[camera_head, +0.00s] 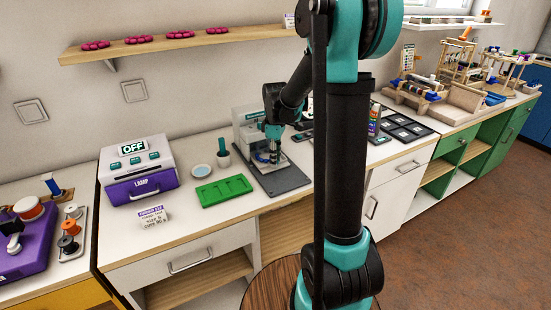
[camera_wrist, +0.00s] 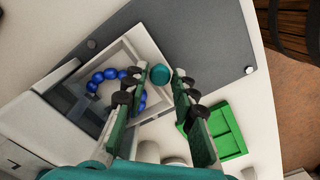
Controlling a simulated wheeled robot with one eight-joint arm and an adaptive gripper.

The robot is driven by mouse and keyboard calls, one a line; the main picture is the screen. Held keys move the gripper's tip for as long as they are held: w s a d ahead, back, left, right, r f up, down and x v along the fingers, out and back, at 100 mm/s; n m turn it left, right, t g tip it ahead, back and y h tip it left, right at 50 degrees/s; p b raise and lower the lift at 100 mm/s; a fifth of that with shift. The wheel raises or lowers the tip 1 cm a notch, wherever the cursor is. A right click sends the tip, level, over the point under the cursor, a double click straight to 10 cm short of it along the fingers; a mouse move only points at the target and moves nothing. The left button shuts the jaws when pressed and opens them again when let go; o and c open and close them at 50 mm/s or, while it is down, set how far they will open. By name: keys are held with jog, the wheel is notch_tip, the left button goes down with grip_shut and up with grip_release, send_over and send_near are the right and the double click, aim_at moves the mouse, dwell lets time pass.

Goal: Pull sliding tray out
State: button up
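A light square tray (camera_wrist: 152,52) with a raised rim shows in the wrist view, with a ring of blue beads (camera_wrist: 108,76) on it. A teal round knob (camera_wrist: 160,74) sits at its near-right edge. My gripper (camera_wrist: 158,95) is open, its two fingers on either side of the knob with gaps visible; I cannot tell if they are level with it. In the head view my gripper (camera_head: 272,153) points down at the pale machine (camera_head: 243,125) on a dark grey plate (camera_head: 284,180). My fingers hide part of the tray and beads.
A green compartment tray (camera_head: 224,190) lies left of the grey plate. A purple lamp box (camera_head: 139,170) reading OFF stands further left, with a price card (camera_head: 153,216) in front. Dark panels (camera_head: 405,129) lie to the right. A shelf (camera_head: 180,42) hangs above.

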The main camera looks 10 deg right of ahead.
grip_shut()
jog(key=s+d, duration=0.1)
jog(key=s, duration=0.2)
jog(key=s+d, duration=0.1)
jog(key=s, duration=0.3)
jog(key=s+d, duration=0.1)
jog(key=s, duration=0.3)
jog(key=shift+d, duration=0.25)
jog(key=o, duration=0.5)
grip_release()
